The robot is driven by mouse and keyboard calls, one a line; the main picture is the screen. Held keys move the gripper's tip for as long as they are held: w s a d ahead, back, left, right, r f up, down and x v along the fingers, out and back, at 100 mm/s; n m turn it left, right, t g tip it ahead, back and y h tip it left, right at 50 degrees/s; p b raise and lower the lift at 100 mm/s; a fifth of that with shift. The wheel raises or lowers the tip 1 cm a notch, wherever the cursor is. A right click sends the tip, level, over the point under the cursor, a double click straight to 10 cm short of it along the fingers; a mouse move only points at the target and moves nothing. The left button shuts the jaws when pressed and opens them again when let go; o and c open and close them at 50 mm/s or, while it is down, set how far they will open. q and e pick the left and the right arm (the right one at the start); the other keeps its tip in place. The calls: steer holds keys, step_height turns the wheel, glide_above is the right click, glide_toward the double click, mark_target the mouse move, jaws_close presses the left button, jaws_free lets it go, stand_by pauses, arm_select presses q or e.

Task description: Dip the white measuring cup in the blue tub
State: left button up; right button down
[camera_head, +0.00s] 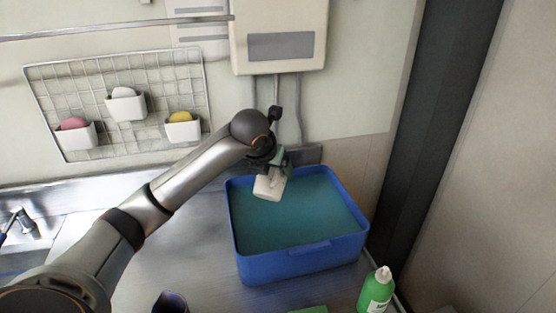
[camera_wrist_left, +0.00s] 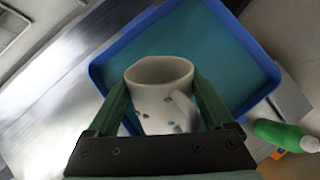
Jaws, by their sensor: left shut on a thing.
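The white measuring cup (camera_head: 270,187) has blue-grey spots and a handle, as the left wrist view (camera_wrist_left: 158,100) shows. My left gripper (camera_head: 273,165) is shut on the cup, with its green fingers on either side of it. The blue tub (camera_head: 300,262) stands on the metal counter and holds teal liquid. The cup is over the far left part of the tub, inside its outline. I cannot tell whether its bottom touches the liquid. The tub also shows behind the cup in the left wrist view (camera_wrist_left: 97,72). My right gripper is not in view.
A green bottle (camera_head: 377,292) stands right of the tub's near corner. A dark blue object (camera_head: 170,302) and a green item (camera_head: 311,309) are cut off at the bottom edge. A sink (camera_head: 20,262) is at the left. A wire rack (camera_head: 120,100) hangs on the wall.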

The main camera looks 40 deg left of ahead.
arm_select(q)
steer(key=shift+w+f, duration=0.1)
steer(key=shift+f, duration=0.05)
steer(key=shift+s+f, duration=0.2)
steer(key=shift+f, duration=0.65)
steer(key=shift+f+b, duration=1.1)
steer(key=shift+f, duration=5.75)
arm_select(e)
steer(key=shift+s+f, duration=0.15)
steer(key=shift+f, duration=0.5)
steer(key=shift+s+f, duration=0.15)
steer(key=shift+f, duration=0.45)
